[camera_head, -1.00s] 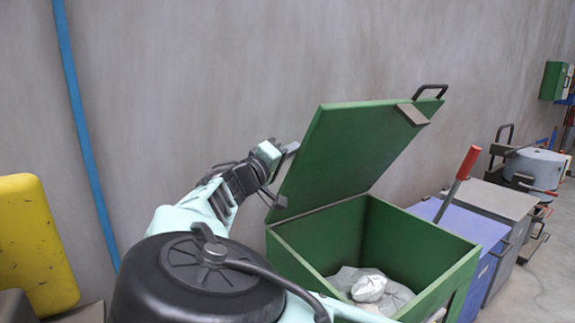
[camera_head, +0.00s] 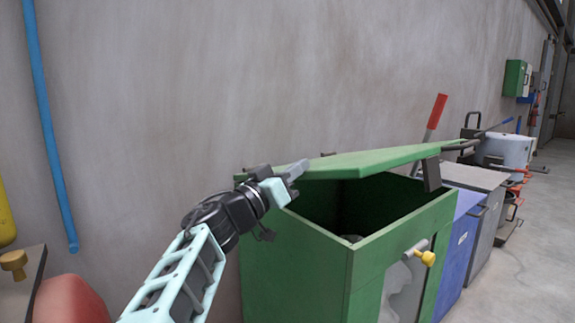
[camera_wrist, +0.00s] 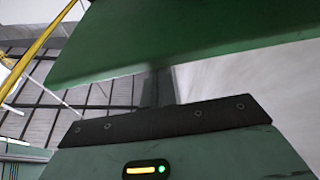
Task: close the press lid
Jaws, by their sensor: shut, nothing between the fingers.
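The green press lid (camera_head: 385,158) is hinged at the back of the green press box (camera_head: 295,262) and stands partly open, tilted slightly above the rim. A dark gap shows between lid and rim at the front. A dark latch plate (camera_head: 431,174) hangs from the lid's right end, by a dark handle (camera_head: 461,145). My gripper (camera_head: 297,170) is shut and empty at the lid's left end, close to it; I cannot tell if it touches. In the wrist view the lid (camera_wrist: 190,50) fills the top, beyond my gripper's dark fingers (camera_wrist: 160,85).
A yellow knob (camera_head: 427,258) sticks out from the box's front. A blue bin (camera_head: 460,245) with a red-gripped lever (camera_head: 436,112) and a grey bin (camera_head: 476,178) stand right of it. A blue pipe (camera_head: 50,130) runs down the wall. Floor is free at the right.

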